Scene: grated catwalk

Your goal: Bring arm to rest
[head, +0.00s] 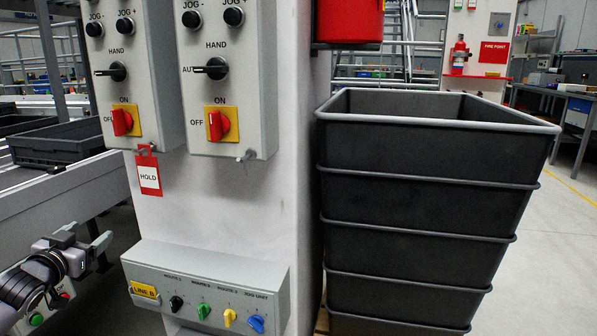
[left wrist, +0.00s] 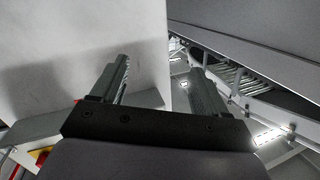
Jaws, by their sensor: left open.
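My left gripper (head: 88,238) is at the lower left of the head view, in front of the conveyor side and left of the white control column. It is open and nothing shows between its fingers. In the left wrist view the two fingers of my left gripper (left wrist: 160,72) stand apart, with a pale wall and a gap with metal parts beyond them. My right gripper is not in view.
The white column (head: 270,205) carries two switch boxes with red switches (head: 219,125), a red HOLD tag (head: 149,176) and a LINE B knob box (head: 205,285). Stacked black crates (head: 430,150) stand right of it. A conveyor (head: 60,185) runs at left. Floor is clear at far right.

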